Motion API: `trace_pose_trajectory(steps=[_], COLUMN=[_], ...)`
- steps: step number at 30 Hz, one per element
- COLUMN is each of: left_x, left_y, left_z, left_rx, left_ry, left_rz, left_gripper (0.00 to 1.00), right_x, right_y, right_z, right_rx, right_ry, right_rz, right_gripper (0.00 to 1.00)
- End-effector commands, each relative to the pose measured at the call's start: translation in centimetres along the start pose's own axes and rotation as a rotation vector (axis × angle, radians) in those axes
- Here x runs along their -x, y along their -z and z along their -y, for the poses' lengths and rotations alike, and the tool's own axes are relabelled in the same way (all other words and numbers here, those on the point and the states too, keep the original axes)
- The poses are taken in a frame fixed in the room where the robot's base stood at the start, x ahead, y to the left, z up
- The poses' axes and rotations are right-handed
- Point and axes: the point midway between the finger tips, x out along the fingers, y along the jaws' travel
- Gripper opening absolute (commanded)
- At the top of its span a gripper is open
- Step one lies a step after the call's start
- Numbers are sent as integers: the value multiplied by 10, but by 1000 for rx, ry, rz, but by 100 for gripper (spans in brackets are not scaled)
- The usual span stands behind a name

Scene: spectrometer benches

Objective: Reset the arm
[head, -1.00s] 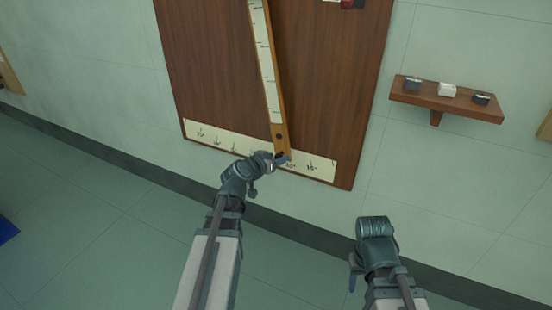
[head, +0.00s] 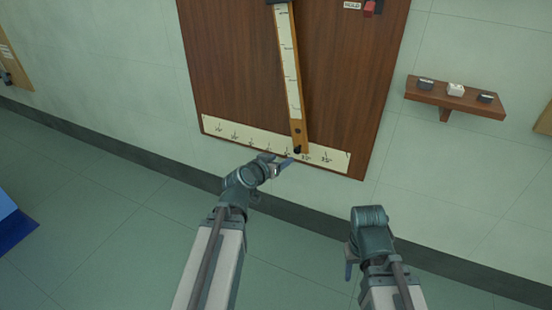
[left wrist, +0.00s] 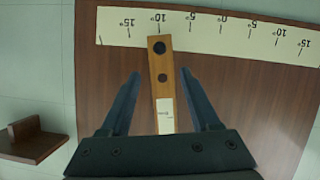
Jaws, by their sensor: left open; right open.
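The arm (head: 291,80) is a long wooden bar with a white scale strip, hanging tilted on a brown board (head: 230,60). My left gripper (head: 280,164) is open and empty, just below and left of that end. In the left wrist view the bar's end (left wrist: 161,62) appears between my open fingers (left wrist: 160,74); I cannot tell the depth gap. My right gripper (head: 352,262) is low at the right, away from the board; its fingers are partly hidden.
A small wooden shelf (head: 455,98) with three small blocks is on the wall to the right. A red-and-black part (head: 371,8) beside a "HOLD" label is at the board's top right. A blue object (head: 15,228) is at the far left. The floor below is clear.

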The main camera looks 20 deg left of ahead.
Motion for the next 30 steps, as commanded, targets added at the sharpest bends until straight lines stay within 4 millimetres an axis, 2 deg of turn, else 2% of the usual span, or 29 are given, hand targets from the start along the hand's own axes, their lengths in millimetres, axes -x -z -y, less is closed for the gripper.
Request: trace_pose_trajectory(steps=[16,20,23,25,27,30], left_x=[0,-3,-6,-2,9,34], left_y=[3,-8,-38,-72,-108,-154], left_z=[-3,-22,-61,-97,-129,-157], left_rx=[0,-16,-53,-94,-140,-209], left_ry=[-1,-37,-110,-166,-199,-193], left_rz=[1,54,187,334,503,730], left_gripper=[63,63,63,63,63,63], right_x=[4,4,5,6,8,9], right_y=[0,0,0,0,0,0], right_z=[-1,-1,-1,-1,-1,-1], right_rx=[-1,-1,-1,-2,-2,-2], right_ry=[-1,-1,-1,-1,-1,-1], right_rz=[0,0,0,0,1,1], right_gripper=[50,50,50,50,50,50])
